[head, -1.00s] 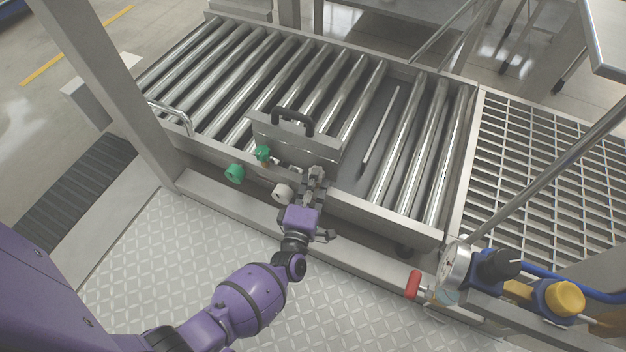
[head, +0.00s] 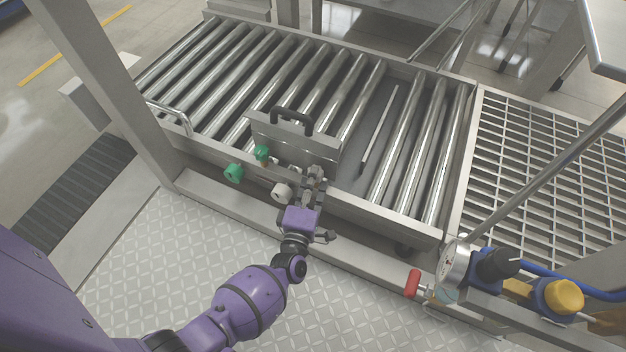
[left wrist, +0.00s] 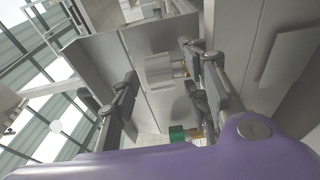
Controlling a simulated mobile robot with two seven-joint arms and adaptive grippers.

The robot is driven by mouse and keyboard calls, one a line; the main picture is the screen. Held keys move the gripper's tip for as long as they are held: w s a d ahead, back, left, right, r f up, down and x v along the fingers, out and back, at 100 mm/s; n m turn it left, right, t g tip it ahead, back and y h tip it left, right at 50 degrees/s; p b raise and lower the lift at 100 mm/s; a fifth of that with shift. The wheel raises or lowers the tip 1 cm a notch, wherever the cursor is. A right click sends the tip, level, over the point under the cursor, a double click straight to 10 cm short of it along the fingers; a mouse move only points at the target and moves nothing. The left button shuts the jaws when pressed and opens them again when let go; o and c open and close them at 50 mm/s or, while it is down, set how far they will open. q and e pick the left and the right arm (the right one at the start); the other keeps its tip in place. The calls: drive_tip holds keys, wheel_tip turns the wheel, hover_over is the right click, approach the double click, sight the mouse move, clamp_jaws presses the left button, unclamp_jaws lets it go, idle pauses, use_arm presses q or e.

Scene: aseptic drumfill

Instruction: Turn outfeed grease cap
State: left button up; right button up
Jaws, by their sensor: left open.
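A pale grey cap (head: 282,192) sticks out from the front rail of the roller conveyor. Two green caps, a lower one (head: 234,173) and an upper one (head: 262,153), sit to its left. Nothing legible marks which is the outfeed grease cap. My left gripper (head: 314,180) is open at the rail, just right of the grey cap. In the left wrist view my open left gripper (left wrist: 160,92) has a pale cylinder (left wrist: 160,68) with a brass-coloured fitting showing between its fingers; contact cannot be told. A green cap (left wrist: 178,134) shows lower there. My right gripper is out of view.
A metal plate with a black handle (head: 292,120) stands above the rail near my gripper. Rollers (head: 225,85) lie behind it. A red-handled valve (head: 412,284), a gauge and a yellow knob (head: 564,297) are at lower right. The tread-plate floor (head: 190,250) is clear.

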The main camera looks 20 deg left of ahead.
use_arm(q)
drive_tip(key=s+d, duration=0.1)
drive_tip(key=s, duration=0.6)
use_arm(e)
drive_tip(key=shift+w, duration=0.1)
use_arm(q)
drive_tip(key=shift+w, duration=0.15)
drive_tip(key=w+m+h+b, duration=0.1)
drive_tip(key=w+h, duration=0.1)
drive_tip(key=w+a+m+h+b, duration=0.1)
drive_tip(key=w+m+h, duration=0.1)
drive_tip(key=w, duration=0.1)
drive_tip(key=w+a+m+h+b, duration=0.1)
drive_tip(key=w+h+b, duration=0.1)
drive_tip(key=w, duration=0.1)
drive_tip(key=shift+h, duration=0.4)
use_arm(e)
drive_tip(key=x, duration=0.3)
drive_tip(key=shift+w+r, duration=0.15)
